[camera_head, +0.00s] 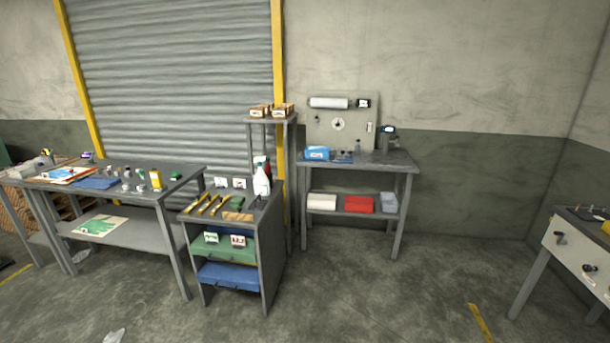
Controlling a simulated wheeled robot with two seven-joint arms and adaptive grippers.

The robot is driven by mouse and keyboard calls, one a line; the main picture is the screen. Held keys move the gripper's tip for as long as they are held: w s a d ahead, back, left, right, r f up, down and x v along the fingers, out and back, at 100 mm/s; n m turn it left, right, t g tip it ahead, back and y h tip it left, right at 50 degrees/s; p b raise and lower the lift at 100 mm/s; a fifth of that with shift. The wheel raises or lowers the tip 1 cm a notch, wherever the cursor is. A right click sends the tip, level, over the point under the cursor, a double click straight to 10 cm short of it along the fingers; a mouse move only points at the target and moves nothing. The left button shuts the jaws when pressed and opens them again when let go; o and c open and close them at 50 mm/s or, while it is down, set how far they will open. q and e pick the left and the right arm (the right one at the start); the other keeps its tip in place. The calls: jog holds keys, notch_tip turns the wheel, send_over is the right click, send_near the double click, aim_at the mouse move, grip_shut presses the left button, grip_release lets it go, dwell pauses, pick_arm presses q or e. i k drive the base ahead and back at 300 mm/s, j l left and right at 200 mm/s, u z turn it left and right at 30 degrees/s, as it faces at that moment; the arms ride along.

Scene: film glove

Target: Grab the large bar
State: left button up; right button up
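Several slim yellow-and-dark bar-shaped pieces (208,204) lie side by side on top of the grey cabinet (270,225) in the middle. They are too small to tell which is the large bar. A flat tan piece (237,217) and a green piece (237,203) lie to their right. Neither of my grippers is in view, and nothing is seen touching these things.
A long grey table (150,186) with small items stands left. A grey workbench (385,160) with a blue box (317,153) stands behind right. A white bottle (262,182) stands on the cabinet. Another table (565,240) is far right. The middle-right floor is clear.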

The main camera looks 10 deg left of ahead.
aim_at(200, 200)
jog(key=i+u, duration=0.35)
jog(key=i, duration=0.45)
jog(key=i+j+u, duration=0.1)
jog(key=i+u, duration=0.35)
jog(key=i, duration=0.4)
jog(key=i+j+u, duration=0.2)
jog(key=i+j, duration=0.3)
jog(key=i, duration=0.1)
